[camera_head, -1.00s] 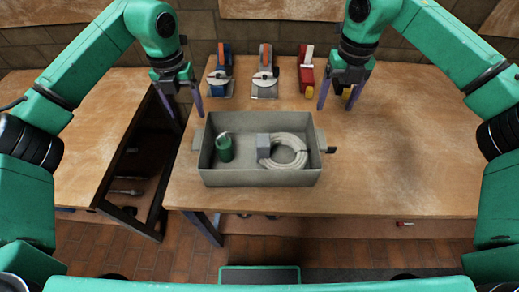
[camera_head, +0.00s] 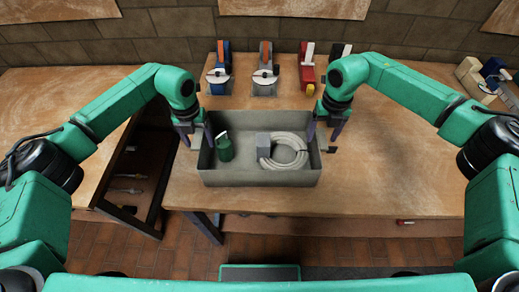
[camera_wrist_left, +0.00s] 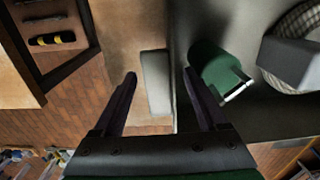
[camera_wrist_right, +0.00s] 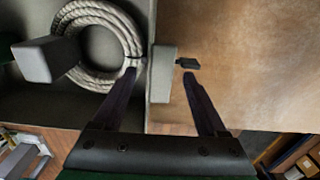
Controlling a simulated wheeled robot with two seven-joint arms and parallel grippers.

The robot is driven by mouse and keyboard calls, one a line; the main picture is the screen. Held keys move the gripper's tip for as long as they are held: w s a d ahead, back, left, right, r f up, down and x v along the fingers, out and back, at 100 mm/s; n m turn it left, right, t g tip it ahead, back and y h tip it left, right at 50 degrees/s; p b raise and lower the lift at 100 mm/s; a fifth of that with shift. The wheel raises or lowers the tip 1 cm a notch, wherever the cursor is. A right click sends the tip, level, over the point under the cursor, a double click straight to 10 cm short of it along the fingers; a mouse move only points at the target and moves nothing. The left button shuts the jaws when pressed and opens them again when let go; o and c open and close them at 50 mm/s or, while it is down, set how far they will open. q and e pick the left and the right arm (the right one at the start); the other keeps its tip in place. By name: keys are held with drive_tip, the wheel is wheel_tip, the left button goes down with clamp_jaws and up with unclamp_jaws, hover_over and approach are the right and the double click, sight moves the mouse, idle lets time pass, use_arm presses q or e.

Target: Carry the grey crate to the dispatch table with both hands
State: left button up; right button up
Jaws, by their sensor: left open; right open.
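The grey crate (camera_head: 260,179) stands on the wooden table in the head view. It holds a green cylinder (camera_head: 224,148), a grey block (camera_head: 263,146) and a coil of pale rope or hose (camera_head: 290,150). My left gripper (camera_head: 199,143) is open at the crate's left side, its fingers either side of the left wall and the left handle (camera_wrist_left: 156,84) in the left wrist view. My right gripper (camera_head: 324,143) is open at the right side, its fingers either side of the right handle (camera_wrist_right: 161,74) in the right wrist view. Neither visibly grips the crate.
A small black piece (camera_wrist_right: 187,64) lies by the right handle. A second table (camera_head: 60,100) stands left across a gap. The table right of the crate (camera_head: 410,180) is mostly clear.

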use_arm(q)
clamp_jaws()
use_arm(e)
clamp_jaws()
use_arm(q)
drive_tip(key=shift+w+r, duration=0.1)
drive_tip(key=shift+r, duration=0.05)
use_arm(e)
drive_tip(key=shift+w+r, duration=0.1)
idle(0.9)
